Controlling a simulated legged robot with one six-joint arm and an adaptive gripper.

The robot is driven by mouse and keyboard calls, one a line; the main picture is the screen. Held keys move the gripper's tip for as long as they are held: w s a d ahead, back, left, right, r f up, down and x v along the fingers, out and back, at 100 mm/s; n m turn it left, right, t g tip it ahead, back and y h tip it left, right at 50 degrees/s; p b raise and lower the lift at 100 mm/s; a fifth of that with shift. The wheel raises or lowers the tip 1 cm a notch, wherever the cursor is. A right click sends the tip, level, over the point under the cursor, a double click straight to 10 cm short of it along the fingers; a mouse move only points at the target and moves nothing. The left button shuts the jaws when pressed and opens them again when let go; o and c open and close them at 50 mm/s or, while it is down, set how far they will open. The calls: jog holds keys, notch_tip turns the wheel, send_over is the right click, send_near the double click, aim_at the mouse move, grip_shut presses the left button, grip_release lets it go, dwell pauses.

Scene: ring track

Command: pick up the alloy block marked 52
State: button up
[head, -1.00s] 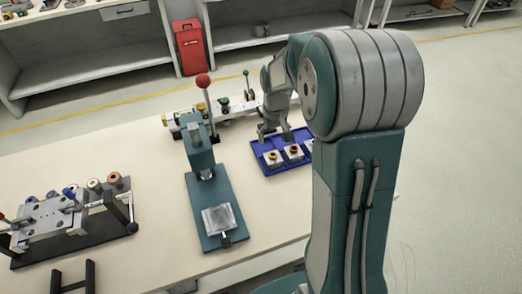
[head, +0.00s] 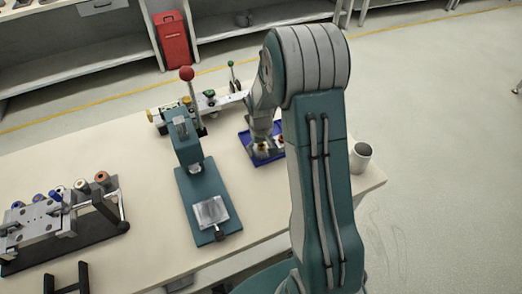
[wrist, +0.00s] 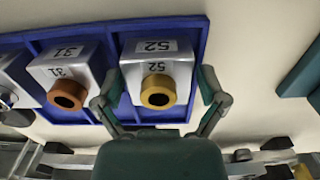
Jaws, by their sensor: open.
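The alloy block marked 52 (wrist: 156,62) is a silver block with a gold ring around a dark hole. In the wrist view it sits in a compartment of the blue tray (wrist: 208,30). My gripper (wrist: 160,78) is open, with one finger on each side of this block. I cannot tell whether the fingers touch it. In the head view my gripper (head: 261,136) is low over the blue tray (head: 245,136) and hides part of it. A block marked 31 (wrist: 65,65), with a copper-coloured ring, sits in the compartment to the left.
A teal press (head: 203,190) with a red-knobbed lever stands left of the tray. A fixture with coloured spools (head: 60,215) is at the far left. The table (head: 140,160) is clear between fixture and press.

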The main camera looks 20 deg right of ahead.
jog(key=shift+f, duration=0.1)
jog(key=shift+c, duration=0.3)
jog(key=c, duration=1)
jog(key=shift+c, duration=0.2)
